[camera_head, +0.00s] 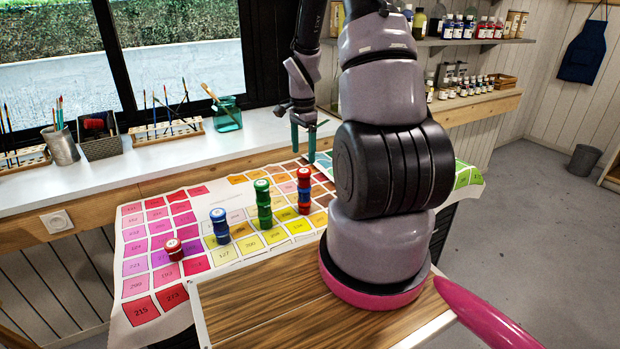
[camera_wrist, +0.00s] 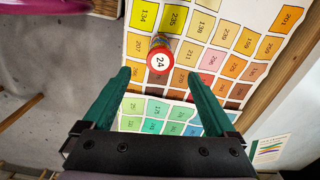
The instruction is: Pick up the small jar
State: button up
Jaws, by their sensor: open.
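Several small jars with round numbered lids stand on the colour chart in the head view: a short red one (camera_head: 173,249) at the left, a blue one (camera_head: 220,226), a taller green one (camera_head: 263,204), and a red-and-blue one (camera_head: 304,190) at the right. My gripper (camera_head: 302,152) is open and empty, with green fingers, above the chart's far side beyond the red-and-blue jar. In the wrist view, a red-rimmed lid marked 24 (camera_wrist: 159,62) shows just ahead of and between the open fingertips (camera_wrist: 158,76). Its jar's body is mostly hidden under the lid.
The numbered colour chart (camera_head: 137,249) drapes over the table, beside a wooden board (camera_head: 262,312). A white windowsill (camera_head: 150,160) behind holds a teal glass jar (camera_head: 226,114), a metal cup (camera_head: 62,146) and brush racks. Shelves of bottles (camera_head: 470,28) line the back wall.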

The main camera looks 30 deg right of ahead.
aim_at(304, 170)
notch_tip(304, 170, down, 10)
jog(key=shift+d+r, duration=0.1)
jog(key=shift+r, duration=0.15)
jog(key=shift+w, duration=0.1)
grip_shut()
